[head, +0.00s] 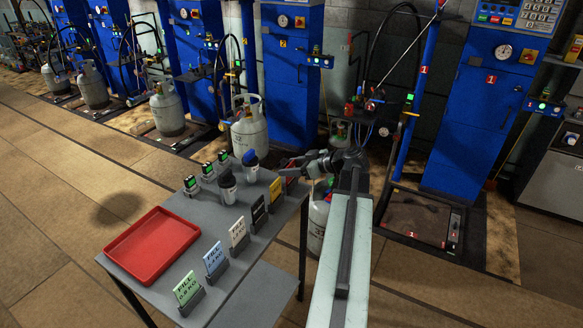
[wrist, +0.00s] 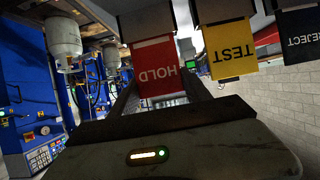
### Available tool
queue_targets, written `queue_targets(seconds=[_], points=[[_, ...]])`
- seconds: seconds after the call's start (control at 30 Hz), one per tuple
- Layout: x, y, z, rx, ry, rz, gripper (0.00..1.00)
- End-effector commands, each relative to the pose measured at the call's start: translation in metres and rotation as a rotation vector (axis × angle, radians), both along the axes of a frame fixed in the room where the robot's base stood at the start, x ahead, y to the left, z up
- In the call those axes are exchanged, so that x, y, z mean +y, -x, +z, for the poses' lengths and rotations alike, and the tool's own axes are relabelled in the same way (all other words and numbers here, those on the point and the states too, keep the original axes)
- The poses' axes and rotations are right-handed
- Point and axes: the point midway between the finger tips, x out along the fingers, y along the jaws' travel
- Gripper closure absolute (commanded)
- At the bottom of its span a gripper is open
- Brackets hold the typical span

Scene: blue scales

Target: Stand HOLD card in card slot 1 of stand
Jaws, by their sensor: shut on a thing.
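The red HOLD card (wrist: 163,68) is between the fingers of my gripper (wrist: 160,90) in the wrist view, which looks upside down. A grey block (wrist: 152,23) meets the card's lower edge; I cannot tell how deep the card sits in it. In the head view, my gripper (head: 291,163) is at the far right corner of the grey table, and the HOLD card (head: 292,177) shows only as a red sliver, partly hidden. The yellow TEST card (head: 276,190) stands beside it in its own grey block, and the black REJECT card (head: 258,214) follows. No slot number is readable.
A white card (head: 238,233), a blue FILL card (head: 215,258) and a green FILL card (head: 188,289) continue the row. A red tray (head: 151,245) lies on the left of the table (head: 232,212).

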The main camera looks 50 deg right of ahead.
Motion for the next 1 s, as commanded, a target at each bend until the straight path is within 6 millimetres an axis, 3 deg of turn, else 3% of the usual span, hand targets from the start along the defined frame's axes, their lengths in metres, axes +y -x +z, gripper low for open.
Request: queue_targets(seconds=[0.37,0.4,0.47,0.8,1.0], points=[[0.0,0.0,-0.003,0.0,0.0,0.0,0.83],[0.0,0.0,-0.003,0.0,0.0,0.0,0.33],[0.0,0.0,-0.003,0.0,0.0,0.0,0.19],[-0.001,0.003,-0.001,0.0,0.0,-0.001,0.19],[-0.009,0.033,0.017,0.0,0.0,-0.004,0.19]])
